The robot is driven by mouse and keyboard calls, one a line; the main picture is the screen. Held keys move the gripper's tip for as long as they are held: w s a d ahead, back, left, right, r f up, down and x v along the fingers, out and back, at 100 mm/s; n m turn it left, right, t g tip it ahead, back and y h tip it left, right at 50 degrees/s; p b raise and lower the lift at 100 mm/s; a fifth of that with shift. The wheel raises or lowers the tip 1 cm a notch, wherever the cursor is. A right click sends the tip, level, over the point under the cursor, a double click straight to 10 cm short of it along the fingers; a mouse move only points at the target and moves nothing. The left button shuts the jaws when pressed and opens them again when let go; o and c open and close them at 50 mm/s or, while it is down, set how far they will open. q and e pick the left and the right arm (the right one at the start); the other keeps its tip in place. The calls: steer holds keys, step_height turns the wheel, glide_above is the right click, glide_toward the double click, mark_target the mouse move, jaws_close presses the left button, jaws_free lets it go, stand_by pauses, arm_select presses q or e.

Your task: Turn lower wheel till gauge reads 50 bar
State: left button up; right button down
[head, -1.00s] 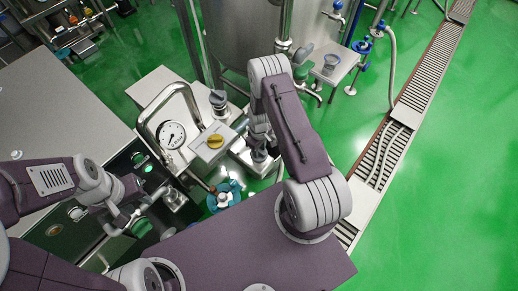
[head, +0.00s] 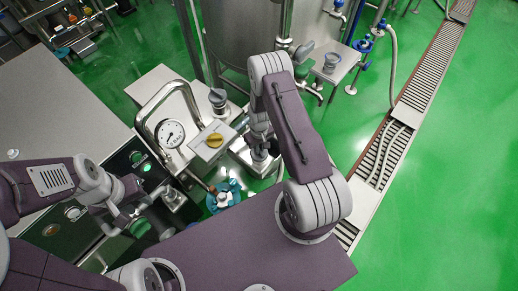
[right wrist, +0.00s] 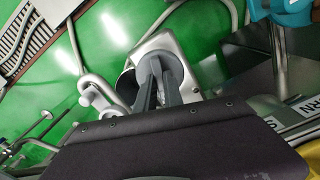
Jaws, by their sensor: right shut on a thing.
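The gauge (head: 171,133) is a white round dial on the steel panel at centre left in the head view. Its needle is too small to read for certain. My right gripper (right wrist: 158,80) is shut on the dark grey round wheel (right wrist: 163,63) in front of a pale metal housing in the right wrist view. In the head view my right arm hides most of that wheel. My left gripper (head: 126,212) hangs at the left, apart from the gauge and the wheel; its jaws are too small to judge.
A blue fitting (head: 222,196) sits low in front. A large steel tank (head: 245,35) stands behind. Green floor (head: 440,180) lies open at right, past the drain grating.

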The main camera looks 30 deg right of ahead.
steer(key=m+b, duration=0.1)
steer(key=m, duration=0.3)
steer(key=shift+m, duration=0.4)
steer(key=shift+w+r+m, duration=0.1)
steer(key=shift+m, duration=0.2)
steer(key=c, duration=1.5)
jaws_free()
steer(key=shift+o, duration=0.2)
step_height(320, 180, up, 9)
